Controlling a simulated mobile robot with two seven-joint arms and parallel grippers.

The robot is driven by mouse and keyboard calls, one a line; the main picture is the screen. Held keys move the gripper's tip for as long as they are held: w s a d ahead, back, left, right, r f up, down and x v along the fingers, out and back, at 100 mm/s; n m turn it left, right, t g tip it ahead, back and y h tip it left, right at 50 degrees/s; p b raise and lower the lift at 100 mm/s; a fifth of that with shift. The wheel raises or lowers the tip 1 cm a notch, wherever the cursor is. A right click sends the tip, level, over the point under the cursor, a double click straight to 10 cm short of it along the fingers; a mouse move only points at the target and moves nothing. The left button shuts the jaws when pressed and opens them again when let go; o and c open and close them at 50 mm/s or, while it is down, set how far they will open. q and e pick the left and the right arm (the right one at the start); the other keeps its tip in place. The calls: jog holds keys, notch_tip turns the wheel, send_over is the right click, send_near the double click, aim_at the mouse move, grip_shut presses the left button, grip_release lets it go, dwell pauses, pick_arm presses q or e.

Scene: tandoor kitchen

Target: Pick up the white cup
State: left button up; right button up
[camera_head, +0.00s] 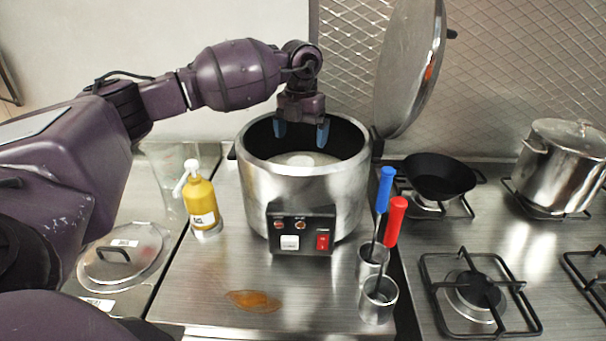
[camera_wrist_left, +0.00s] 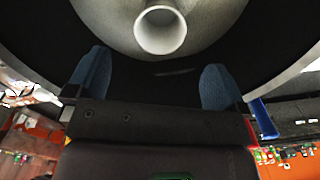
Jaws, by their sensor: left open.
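The white cup (camera_wrist_left: 160,30) shows in the left wrist view at the top middle, its round mouth facing the camera, on a pale rounded surface. In the head view it is a small white shape (camera_head: 300,160) inside the steel cooker (camera_head: 258,182), partly hidden by the cooker's front rim. My left gripper (camera_head: 302,132) points down into the cooker's mouth, above the cup. Its two blue fingers are apart with nothing between them, and in the left wrist view the gripper (camera_wrist_left: 156,62) lies below the cup in the picture, not touching it. My right gripper is not in view.
The cooker's open lid (camera_head: 408,70) stands upright at its right. Two steel cups (camera_head: 378,302) hold blue- and red-handled tools in front. A yellow bottle (camera_head: 202,200) stands left. A black pan (camera_head: 440,176) and steel pot (camera_head: 565,165) sit on the stove. A brown spill (camera_head: 253,300) marks the counter.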

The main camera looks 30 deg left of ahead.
aim_at(301, 163)
pick_arm(q)
notch_tip(301, 163, down, 7)
jog(key=shift+s+f+p, duration=0.1)
jog(key=shift+f+p, duration=0.1)
jog(key=shift+p, duration=0.15)
jog(key=shift+f, duration=0.5)
jog(key=shift+c, duration=0.3)
jog(key=c, duration=0.9)
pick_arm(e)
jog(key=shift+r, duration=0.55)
